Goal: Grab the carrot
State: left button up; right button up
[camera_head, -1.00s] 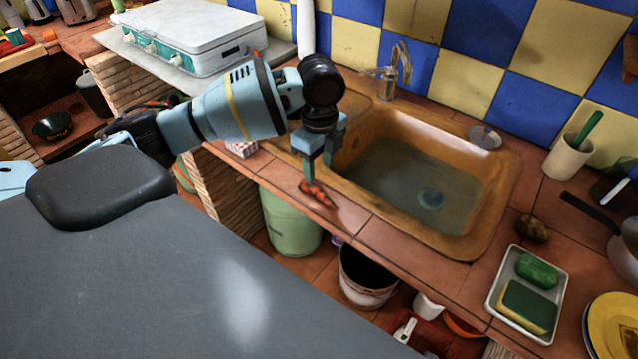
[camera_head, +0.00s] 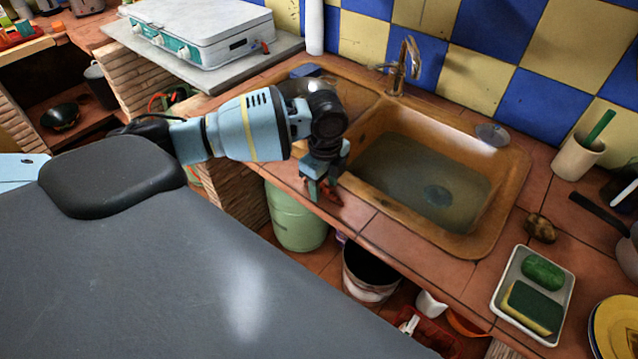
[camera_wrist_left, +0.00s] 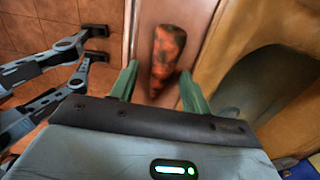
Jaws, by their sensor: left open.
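The carrot (camera_wrist_left: 167,55) is orange-red with dark patches and lies on the tiled counter edge in front of the sink. In the left wrist view it lies between and just beyond my open fingers. In the head view the carrot (camera_head: 333,194) is partly hidden behind the fingertips. My left gripper (camera_head: 321,192) is open and points down over the carrot; its two green fingers (camera_wrist_left: 160,90) also show in the left wrist view, with nothing clamped between them. Whether the fingers touch the carrot cannot be told.
The sink (camera_head: 470,245) with murky water lies just right of the gripper, its faucet (camera_head: 403,65) behind. A tray (camera_head: 497,305) with a sponge stands at the right.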

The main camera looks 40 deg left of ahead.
pick_arm(q)
grip_shut()
jog(key=shift+r, duration=0.1)
dwell(0.3)
jog(key=shift+r, duration=0.45)
jog(key=r, duration=0.1)
jog(key=s+r, duration=0.1)
jog(key=shift+a+r, duration=0.15)
jog(key=shift+r, duration=0.15)
jog(key=s+a+r, duration=0.1)
jog(key=s+a, duration=0.1)
jog(key=s, duration=1.2)
jog(key=shift+s+a+r+p, duration=0.15)
jog(key=shift+s+a+p, duration=0.2)
jog(key=shift+p, duration=0.1)
